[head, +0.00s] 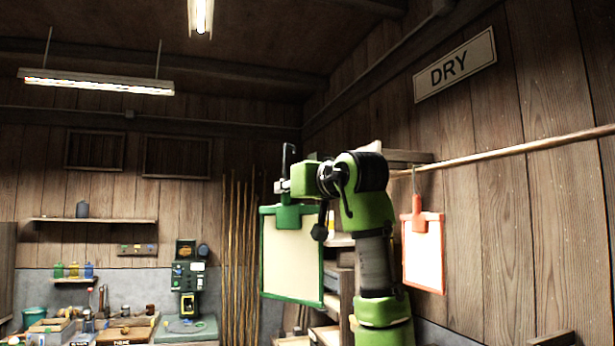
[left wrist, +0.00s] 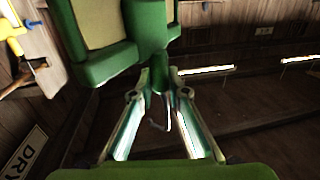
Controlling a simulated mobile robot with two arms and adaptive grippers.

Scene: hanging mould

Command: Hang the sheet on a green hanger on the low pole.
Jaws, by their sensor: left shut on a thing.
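My left gripper (head: 284,187) is shut on the green hanger (head: 288,213), just below its dark upright hook. A cream sheet in a green frame (head: 291,254) hangs below the hanger, roughly upright in mid-air. In the left wrist view, the fingers (left wrist: 157,86) close on the hanger's stem, with the green clamp (left wrist: 152,28) beyond. A wooden pole (head: 510,149) runs along the right wall; the hanger is left of it and apart from it. Only one pole shows. The pole's left end is partly hidden near my arm. My right gripper is not in view.
A red-framed sheet (head: 423,255) on a red hanger (head: 422,219) hangs from the pole, right of my arm. A "DRY" sign (head: 455,66) is above the pole. Shelving (head: 345,285) stands behind the green sheet. Thin upright poles (head: 238,260) lean at the back wall.

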